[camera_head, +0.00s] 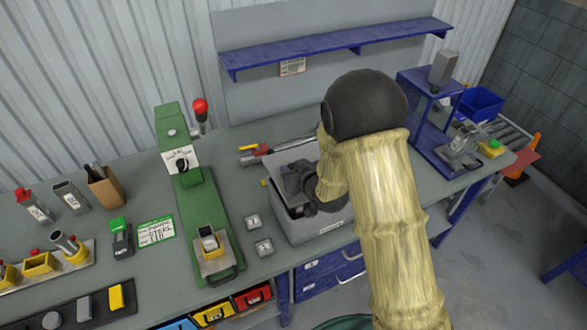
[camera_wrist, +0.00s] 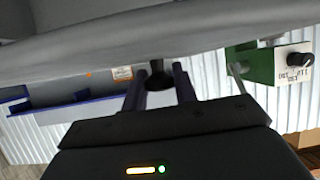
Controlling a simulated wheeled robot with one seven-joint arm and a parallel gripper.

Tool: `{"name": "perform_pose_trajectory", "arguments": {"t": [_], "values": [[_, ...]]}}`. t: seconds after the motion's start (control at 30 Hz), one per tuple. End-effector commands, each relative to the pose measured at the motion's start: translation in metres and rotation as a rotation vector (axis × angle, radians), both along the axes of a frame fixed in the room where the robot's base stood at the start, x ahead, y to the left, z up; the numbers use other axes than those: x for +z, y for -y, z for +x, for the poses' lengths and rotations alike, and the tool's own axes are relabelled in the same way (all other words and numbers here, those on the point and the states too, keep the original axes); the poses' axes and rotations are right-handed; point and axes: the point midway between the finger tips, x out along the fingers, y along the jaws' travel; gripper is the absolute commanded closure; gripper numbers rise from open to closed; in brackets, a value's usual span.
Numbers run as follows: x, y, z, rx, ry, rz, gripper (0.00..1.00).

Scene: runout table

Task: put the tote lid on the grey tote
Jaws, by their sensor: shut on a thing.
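The grey tote (camera_head: 312,231) stands on the bench, with part of its dark inside showing. The tote lid (camera_head: 281,157) is a light grey panel, seen tilted at the tote's back, partly hidden by my gripper (camera_head: 296,182). In the wrist view the lid (camera_wrist: 150,40) spans the top of the picture. My gripper (camera_wrist: 161,84) is shut on the lid's dark knob there. My arm and wrist hide the tote's right part, and I cannot tell whether the lid touches the rim.
A green press (camera_head: 197,205) stands left of the tote, with two small labelled blocks (camera_head: 258,234) between. A red-handled tool (camera_head: 262,150) lies behind. A blue stand (camera_head: 430,120) is at the right, and a blue shelf (camera_head: 340,47) hangs on the wall.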

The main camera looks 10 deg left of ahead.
Motion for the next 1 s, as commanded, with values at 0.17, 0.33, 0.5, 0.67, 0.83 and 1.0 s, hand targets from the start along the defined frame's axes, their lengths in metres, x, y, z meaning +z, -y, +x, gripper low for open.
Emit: {"name": "perform_pose_trajectory", "arguments": {"t": [0.17, 0.33, 0.5, 0.67, 0.83, 1.0], "values": [[-0.001, 0.000, 0.000, 0.002, 0.016, -0.019, 1.00], [-0.012, 0.001, 0.000, 0.001, 0.030, -0.041, 1.00], [-0.028, 0.001, 0.000, 0.002, 0.030, -0.039, 1.00], [-0.043, 0.000, 0.000, 0.003, 0.030, -0.039, 1.00], [-0.058, 0.005, 0.002, -0.005, 0.030, -0.040, 1.00], [-0.066, 0.005, 0.002, -0.006, 0.031, -0.040, 1.00]]}}
